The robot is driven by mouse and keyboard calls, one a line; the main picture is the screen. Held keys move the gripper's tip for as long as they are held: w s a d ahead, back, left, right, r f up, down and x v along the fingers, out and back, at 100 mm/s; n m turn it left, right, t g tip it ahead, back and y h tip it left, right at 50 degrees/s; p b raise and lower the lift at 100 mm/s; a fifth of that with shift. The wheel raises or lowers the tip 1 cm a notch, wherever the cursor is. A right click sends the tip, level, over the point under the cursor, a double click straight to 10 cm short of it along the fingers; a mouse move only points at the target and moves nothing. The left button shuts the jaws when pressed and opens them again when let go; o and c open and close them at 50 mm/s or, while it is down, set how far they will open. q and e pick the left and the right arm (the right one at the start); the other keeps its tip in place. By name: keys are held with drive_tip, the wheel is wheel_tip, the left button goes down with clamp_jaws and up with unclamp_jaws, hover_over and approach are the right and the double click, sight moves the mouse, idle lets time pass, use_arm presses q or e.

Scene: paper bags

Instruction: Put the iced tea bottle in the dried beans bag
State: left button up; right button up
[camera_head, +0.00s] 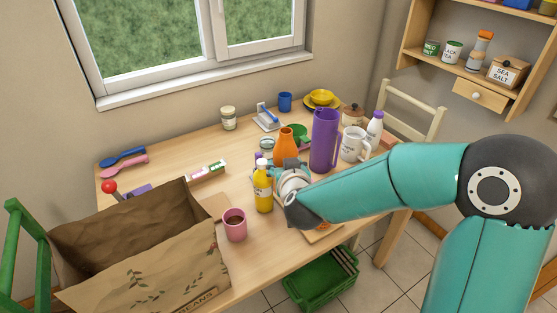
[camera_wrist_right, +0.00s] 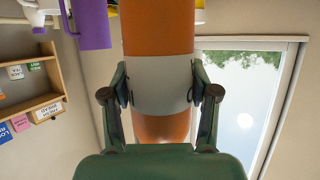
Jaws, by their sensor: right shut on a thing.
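The dried beans bag (camera_head: 130,262) is a large brown paper bag with a leaf print and the word "BEANS", open at the top, at the front left in the head view. My right gripper (camera_head: 290,164) is over the middle of the table, shut on an orange bottle (camera_head: 285,146). The wrist view shows this bottle (camera_wrist_right: 160,30) with a pale band (camera_wrist_right: 158,84) between the fingers; no text on it can be read. Its lower part is hidden behind my gripper in the head view. My left gripper is not in view.
A yellow bottle (camera_head: 263,190) and pink mug (camera_head: 235,225) stand between my gripper and the bag. A purple jug (camera_head: 325,140) and white mug (camera_head: 354,144) stand to the right. A green crate (camera_head: 320,283) is on the floor.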

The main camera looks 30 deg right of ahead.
drive_tip(key=s+a+f+n+y, duration=0.2)
drive_tip(key=a+f, duration=0.1)
drive_tip(key=f, duration=0.9)
drive_tip(key=a+f+n+y, duration=0.1)
drive_tip(key=a+n+y, duration=0.1)
drive_tip(key=a, duration=0.5)
drive_tip(key=shift+s+f+t+y, duration=0.2)
drive_tip(key=shift+f+t+y, duration=0.2)
